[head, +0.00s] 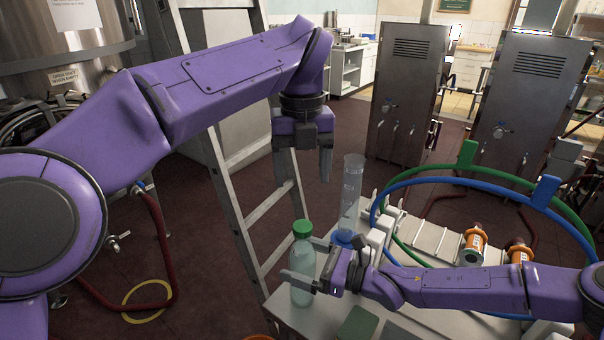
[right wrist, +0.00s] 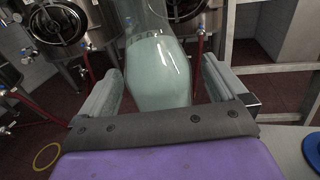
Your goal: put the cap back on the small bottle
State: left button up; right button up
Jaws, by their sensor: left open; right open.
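The small bottle (head: 302,268) is clear, holds pale green liquid and stands upright at the left edge of the table. A green cap (head: 302,228) sits at the top of its neck; whether it is screwed tight cannot be told. My right gripper (head: 299,260) is open, with a finger on each side of the bottle's body. In the right wrist view the bottle (right wrist: 158,72) shows between the two fingers (right wrist: 160,85), with its top out of frame.
A tall clear cylinder with a blue base (head: 346,236) stands right behind the bottle. Blue (head: 400,180) and green (head: 574,220) hoops rise around a rack. A ladder (head: 240,190) stands left of the table.

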jog(key=b+v, duration=0.1)
jog(key=v, duration=0.8)
jog(key=shift+b, duration=0.35)
jog(key=shift+d, duration=0.1)
